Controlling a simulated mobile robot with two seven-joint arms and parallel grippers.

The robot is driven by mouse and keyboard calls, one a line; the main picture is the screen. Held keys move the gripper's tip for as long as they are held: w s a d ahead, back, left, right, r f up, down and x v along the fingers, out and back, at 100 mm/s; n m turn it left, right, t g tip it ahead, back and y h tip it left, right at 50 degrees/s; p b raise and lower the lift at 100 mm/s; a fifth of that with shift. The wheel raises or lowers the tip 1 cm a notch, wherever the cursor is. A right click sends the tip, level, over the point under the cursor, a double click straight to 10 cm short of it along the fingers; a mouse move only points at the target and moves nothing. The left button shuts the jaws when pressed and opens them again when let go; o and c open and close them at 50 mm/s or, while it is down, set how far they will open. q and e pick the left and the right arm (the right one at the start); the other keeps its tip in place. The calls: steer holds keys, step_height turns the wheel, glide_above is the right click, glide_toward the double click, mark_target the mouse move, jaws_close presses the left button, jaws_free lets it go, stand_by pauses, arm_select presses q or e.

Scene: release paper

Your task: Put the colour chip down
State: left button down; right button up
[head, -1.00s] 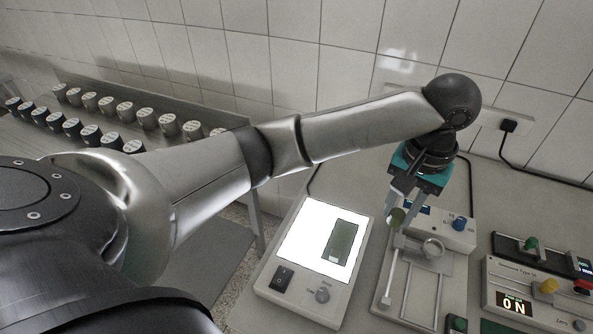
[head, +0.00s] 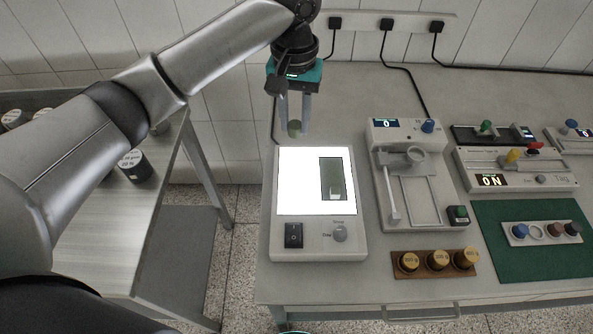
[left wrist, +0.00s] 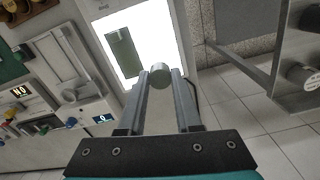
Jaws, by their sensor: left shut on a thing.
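My left gripper (head: 294,127) is shut on a small round olive-green piece, which looks like the colour chip (head: 294,130). The chip is held between the fingertips in the air, near the back edge of the lit light box (head: 296,185) in the head view. In the left wrist view the chip (left wrist: 160,74) shows as a pale grey disc at the fingertips (left wrist: 160,80), apart from the light box (left wrist: 109,35). A dark green rectangular plate (head: 333,178) with a small white patch lies on the lit panel. My right gripper is not in view.
A grey measuring device (head: 384,212) with a ring holder stands right of the light box. A side table with dark jars (head: 135,166) stands left, across a gap.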

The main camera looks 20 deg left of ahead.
arm_select(q)
steer(key=b, duration=0.2)
glide_above(295, 178)
step_height(295, 178, down, 10)
steer(key=shift+f, duration=0.25)
step_height(295, 178, down, 4)
steer(key=shift+f, duration=0.2)
steer(key=shift+f, duration=0.1)
steer(key=c, duration=0.6)
jaws_free()
step_height(295, 178, up, 12)
steer(key=shift+r+p, duration=0.15)
steer(key=shift+p, duration=0.8)
